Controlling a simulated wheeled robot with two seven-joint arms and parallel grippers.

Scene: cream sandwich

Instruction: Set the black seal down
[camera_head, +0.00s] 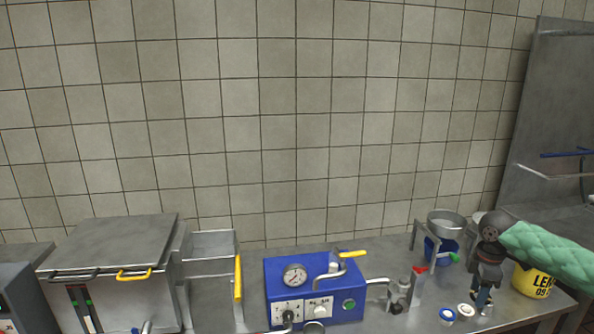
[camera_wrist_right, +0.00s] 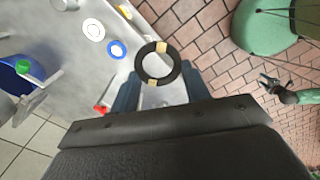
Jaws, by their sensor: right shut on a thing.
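The black seal (camera_wrist_right: 174,66) is a flat dark ring with two tan marks, between the fingers of my right gripper (camera_wrist_right: 160,88) in the right wrist view. My right gripper is shut on it. In the head view my right gripper (camera_head: 482,300) hangs at the right end of the steel counter (camera_head: 385,250), left of a yellow bucket; the seal is hard to make out there. A small dark claw (camera_wrist_right: 270,85) over the floor in the wrist view looks like my left gripper; its jaws are too small to judge.
A blue-rimmed disc (camera_head: 447,314) and a white ring (camera_head: 466,310) lie on the counter just left of my right gripper. The yellow bucket (camera_head: 533,280) stands to its right. A blue gauge box (camera_head: 315,290) and a metal bowl (camera_head: 446,221) are further left.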

